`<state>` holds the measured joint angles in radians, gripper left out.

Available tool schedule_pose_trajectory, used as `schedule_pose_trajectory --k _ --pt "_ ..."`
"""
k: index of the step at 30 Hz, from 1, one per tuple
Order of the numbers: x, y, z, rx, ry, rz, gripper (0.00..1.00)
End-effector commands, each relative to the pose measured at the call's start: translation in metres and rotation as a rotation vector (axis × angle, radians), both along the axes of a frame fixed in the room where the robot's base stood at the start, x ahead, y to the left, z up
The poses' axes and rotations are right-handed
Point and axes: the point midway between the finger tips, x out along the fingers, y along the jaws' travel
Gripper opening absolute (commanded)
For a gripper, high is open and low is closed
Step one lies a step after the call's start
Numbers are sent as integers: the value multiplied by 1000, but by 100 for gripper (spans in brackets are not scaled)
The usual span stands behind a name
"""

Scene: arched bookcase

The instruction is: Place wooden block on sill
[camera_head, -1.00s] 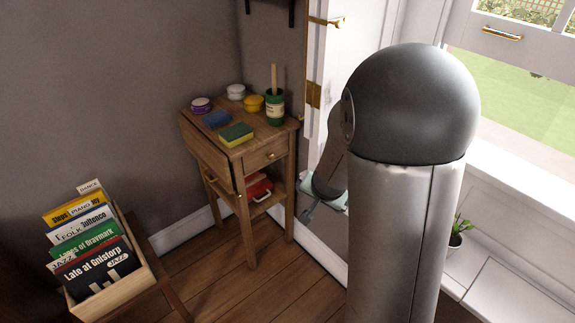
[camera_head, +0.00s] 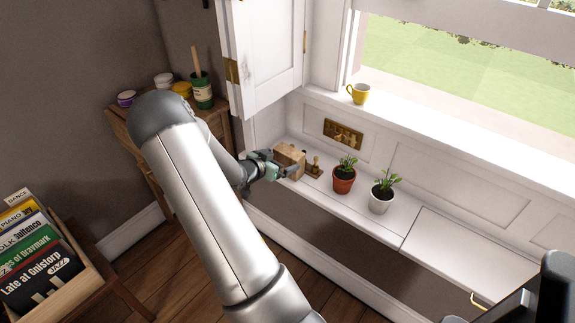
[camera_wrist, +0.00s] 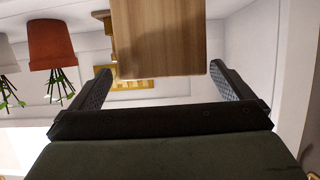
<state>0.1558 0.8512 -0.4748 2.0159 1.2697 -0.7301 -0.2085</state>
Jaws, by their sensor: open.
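The wooden block (camera_head: 290,156) stands at the left end of the low white ledge (camera_head: 372,222), under the window. My gripper (camera_head: 279,168) is at its near left side. In the wrist view the block (camera_wrist: 162,38) lies between the open fingers of my gripper (camera_wrist: 161,72), with a gap visible on each side, so they do not appear closed on it. The block's far end is out of that view. The upper window sill (camera_head: 430,125) runs along the window above the ledge.
A yellow mug (camera_head: 359,95) stands on the upper sill. An open white shutter (camera_head: 268,55) hangs to the left.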

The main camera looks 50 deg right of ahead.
Motion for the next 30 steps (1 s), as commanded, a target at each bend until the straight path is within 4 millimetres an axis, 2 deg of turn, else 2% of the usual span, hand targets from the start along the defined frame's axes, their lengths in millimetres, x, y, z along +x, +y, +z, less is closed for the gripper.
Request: schedule_pose_trajectory --k 3,10,18,28,30 --pt "0 -17 -9 0 -1 0 100" --pt "0 -32 -14 0 0 1 100" --pt "1 -67 -30 0 0 0 100" --pt "2 -74 -31 1 0 2 100" --pt "2 -74 -31 1 0 2 81"
